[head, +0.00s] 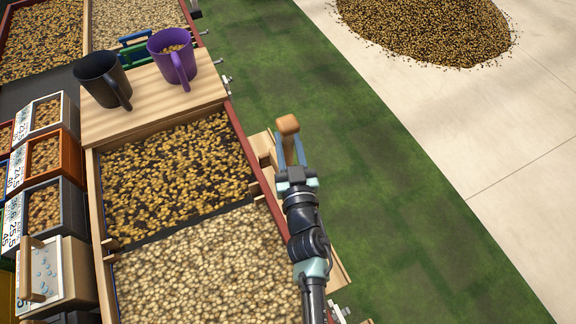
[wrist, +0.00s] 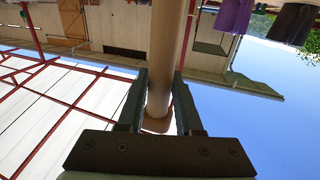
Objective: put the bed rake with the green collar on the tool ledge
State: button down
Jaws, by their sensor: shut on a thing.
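My gripper (head: 290,150) is outside the right rail of the drying beds, with its fingers shut on a pale wooden handle. The handle's rounded brown end (head: 287,125) shows just beyond the fingertips. In the wrist view the handle (wrist: 168,60) runs up between the two fingers (wrist: 159,105) and out of the top of the picture. No collar or rake head can be made out, so its colour cannot be told. A pale wooden ledge (head: 262,146) sticks out from the bed's right side, partly behind my gripper; I cannot tell if it is the tool ledge.
A purple mug (head: 172,58) and a black mug (head: 103,80) stand on a wooden board (head: 140,112) across the bed. Beans fill the beds (head: 180,170). Several bean boxes (head: 45,155) line the left. Green ground (head: 400,220) to the right is clear; a bean heap (head: 425,28) lies beyond.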

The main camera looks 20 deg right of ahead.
aim_at(288, 162)
jog(key=shift+f+b, duration=1.75)
jog(key=shift+f, duration=1.3)
jog(key=c, duration=0.6)
grip_release()
jog(key=shift+f, duration=0.1)
jog(key=shift+r, duration=0.2)
jog(key=shift+s+a+f, duration=0.1)
jog(key=shift+s+f, duration=0.05)
jog(key=shift+s, duration=0.15)
jog(key=b+v, duration=0.2)
jog(key=v, duration=0.9)
jog(key=shift+s+a, duration=0.1)
jog(key=shift+s, duration=0.1)
